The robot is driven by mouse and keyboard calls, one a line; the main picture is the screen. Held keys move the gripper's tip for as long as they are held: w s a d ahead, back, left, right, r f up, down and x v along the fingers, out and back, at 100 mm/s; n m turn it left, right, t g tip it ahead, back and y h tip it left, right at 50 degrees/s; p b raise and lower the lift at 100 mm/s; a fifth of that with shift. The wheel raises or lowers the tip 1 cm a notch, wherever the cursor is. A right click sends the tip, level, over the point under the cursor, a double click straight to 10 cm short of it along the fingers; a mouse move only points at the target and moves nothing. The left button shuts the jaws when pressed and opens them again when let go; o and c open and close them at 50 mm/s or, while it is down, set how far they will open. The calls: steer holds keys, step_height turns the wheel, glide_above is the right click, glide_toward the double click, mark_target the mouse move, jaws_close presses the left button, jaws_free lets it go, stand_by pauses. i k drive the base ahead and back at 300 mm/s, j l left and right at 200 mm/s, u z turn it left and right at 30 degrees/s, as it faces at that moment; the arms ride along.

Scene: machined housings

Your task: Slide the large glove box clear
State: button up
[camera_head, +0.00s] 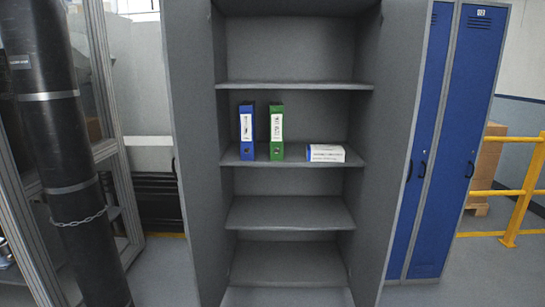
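A white box with a blue end (326,153), which looks like the glove box, lies on the middle shelf (238,157) of an open grey cabinet. It sits toward the shelf's right side, near the front edge. Its printed label is too small to read. My gripper is not in view.
A blue binder (247,131) and a green binder (277,132) stand upright left of the box, with a gap between the green one and the box. The cabinet doors (401,140) stand open. The other shelves are empty. Blue lockers (457,140) and a yellow rail (522,195) are at right.

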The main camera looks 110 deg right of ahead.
mark_target(315, 152)
steer(key=z, duration=2.05)
steer(key=l+z, duration=0.1)
steer(key=z, duration=0.85)
steer(key=l+z, duration=0.1)
steer(key=z, duration=0.4)
steer(key=i+z, duration=0.1)
steer(key=z, duration=0.4)
steer(key=i+l+z, duration=0.2)
steer(key=i, duration=0.2)
steer(key=l, duration=0.05)
